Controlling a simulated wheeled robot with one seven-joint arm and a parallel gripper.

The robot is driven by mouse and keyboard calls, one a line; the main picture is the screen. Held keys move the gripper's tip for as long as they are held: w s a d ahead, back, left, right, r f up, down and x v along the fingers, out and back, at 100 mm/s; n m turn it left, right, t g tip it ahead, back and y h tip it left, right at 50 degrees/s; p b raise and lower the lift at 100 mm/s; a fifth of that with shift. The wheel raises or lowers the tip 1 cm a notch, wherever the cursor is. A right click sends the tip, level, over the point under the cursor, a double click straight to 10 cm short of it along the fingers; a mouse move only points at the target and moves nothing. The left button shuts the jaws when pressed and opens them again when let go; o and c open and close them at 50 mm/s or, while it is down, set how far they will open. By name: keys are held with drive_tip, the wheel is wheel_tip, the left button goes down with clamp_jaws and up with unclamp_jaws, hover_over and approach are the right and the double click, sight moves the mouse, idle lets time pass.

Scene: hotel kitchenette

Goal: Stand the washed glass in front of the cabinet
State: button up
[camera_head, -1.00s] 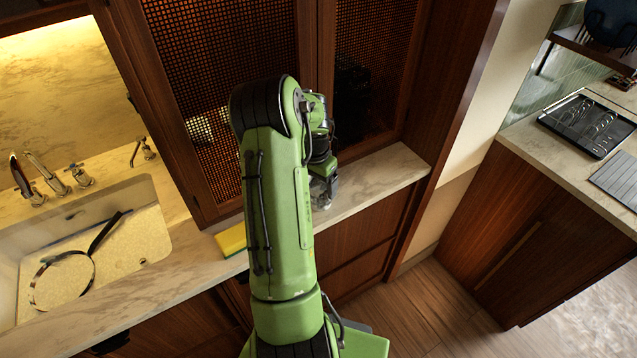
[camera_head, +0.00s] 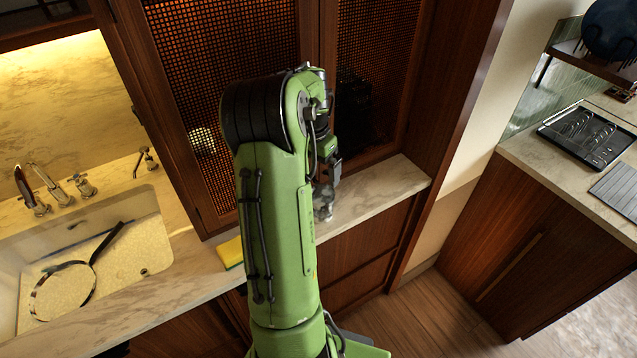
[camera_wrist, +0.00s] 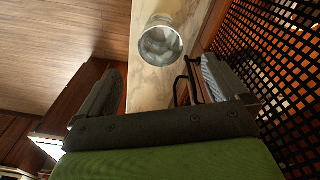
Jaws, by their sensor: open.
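The clear glass (camera_wrist: 160,42) appears to stand upright on the pale marble counter (camera_wrist: 150,88), beside the lattice front of the cabinet (camera_wrist: 285,60). In the wrist view it lies beyond the fingertips, with a gap between. My gripper (camera_wrist: 160,72) is open and empty, its two fingers spread wide. In the head view the dark wood cabinet (camera_head: 228,75) rises behind the counter, and my arm covers part of it. There the glass (camera_head: 324,210) shows only as a small patch below my gripper (camera_head: 330,182), partly hidden by the arm.
A yellow sponge (camera_head: 231,252) lies on the counter left of my arm. The sink (camera_head: 160,215) at the left holds a round pan (camera_head: 64,290). The counter right of the glass is clear. A black tray (camera_head: 585,138) sits on the separate counter at right.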

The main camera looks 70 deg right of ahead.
drive_tip(key=shift+r, duration=0.7)
drive_tip(key=w+a+r+n+t, duration=0.1)
drive_tip(key=w+a+r+n, duration=0.3)
drive_tip(key=a, duration=0.4)
drive_tip(key=w+a+r+n+t, duration=0.1)
drive_tip(key=w+a+r+n, duration=0.2)
drive_tip(key=w+a, duration=0.3)
drive_tip(key=w+a+r+n+t, duration=0.1)
drive_tip(key=w+a+r+n, duration=0.25)
drive_tip(key=a, duration=0.55)
drive_tip(key=s+a+n+t, duration=0.1)
drive_tip(key=s+a+n, duration=0.3)
drive_tip(key=a, duration=0.5)
drive_tip(key=s+a+n+t, duration=0.2)
drive_tip(key=s+a+n, duration=0.2)
drive_tip(key=a+n, duration=0.3)
drive_tip(key=a, duration=0.3)
drive_tip(key=shift+a+y, duration=0.25)
drive_tip(key=shift+y, duration=0.15)
